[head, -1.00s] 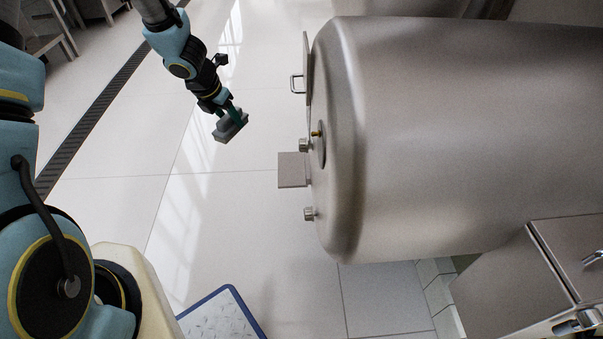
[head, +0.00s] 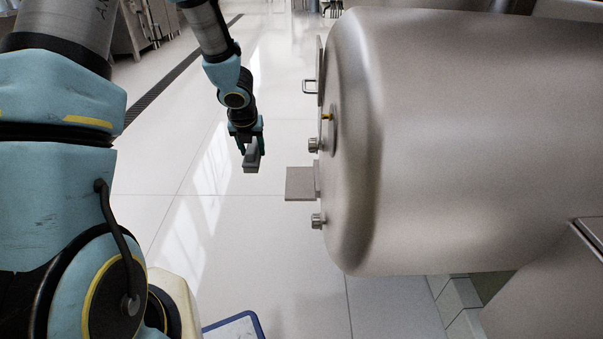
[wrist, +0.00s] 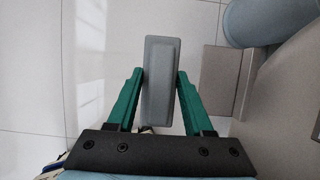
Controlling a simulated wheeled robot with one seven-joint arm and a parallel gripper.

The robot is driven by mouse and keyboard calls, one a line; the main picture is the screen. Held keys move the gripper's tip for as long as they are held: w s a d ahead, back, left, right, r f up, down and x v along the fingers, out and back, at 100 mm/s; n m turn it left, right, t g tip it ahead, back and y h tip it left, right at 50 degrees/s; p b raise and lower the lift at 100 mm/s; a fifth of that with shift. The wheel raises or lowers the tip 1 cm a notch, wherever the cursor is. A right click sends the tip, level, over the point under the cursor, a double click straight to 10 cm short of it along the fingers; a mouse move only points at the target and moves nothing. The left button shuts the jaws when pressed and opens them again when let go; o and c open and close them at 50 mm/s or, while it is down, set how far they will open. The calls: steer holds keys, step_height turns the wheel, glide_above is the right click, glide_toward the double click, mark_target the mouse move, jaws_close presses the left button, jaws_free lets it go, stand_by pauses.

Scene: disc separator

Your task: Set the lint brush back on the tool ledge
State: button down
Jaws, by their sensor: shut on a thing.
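The lint brush (head: 252,158) is a grey block held in my gripper (head: 251,145), left of the steel tank in the head view. In the wrist view the brush (wrist: 161,82) lies lengthwise between the green fingers of my gripper (wrist: 161,80), which are shut on it. The tool ledge (head: 300,184) is a small flat plate sticking out from the tank's end, to the right of and lower in the picture than the brush. It also shows in the wrist view (wrist: 216,80), right of the brush and apart from it. Its visible top is bare.
The large steel tank (head: 450,140) fills the right side. A blue-edged tray (head: 235,326) lies at the bottom. The floor left of the ledge is clear.

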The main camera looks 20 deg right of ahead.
steer(key=s+d, duration=0.5)
steer(key=d, duration=0.6)
steer(key=f+b, duration=0.2)
steer(key=f, duration=0.1)
steer(key=f+b, duration=0.2)
steer(key=f, duration=0.2)
steer(key=shift+s+d+b, duration=0.15)
steer(key=shift+d+b, duration=0.05)
steer(key=shift+b, duration=0.1)
steer(key=shift+d+f, duration=0.1)
steer(key=shift+d, duration=0.1)
steer(key=c, duration=0.6)
jaws_free()
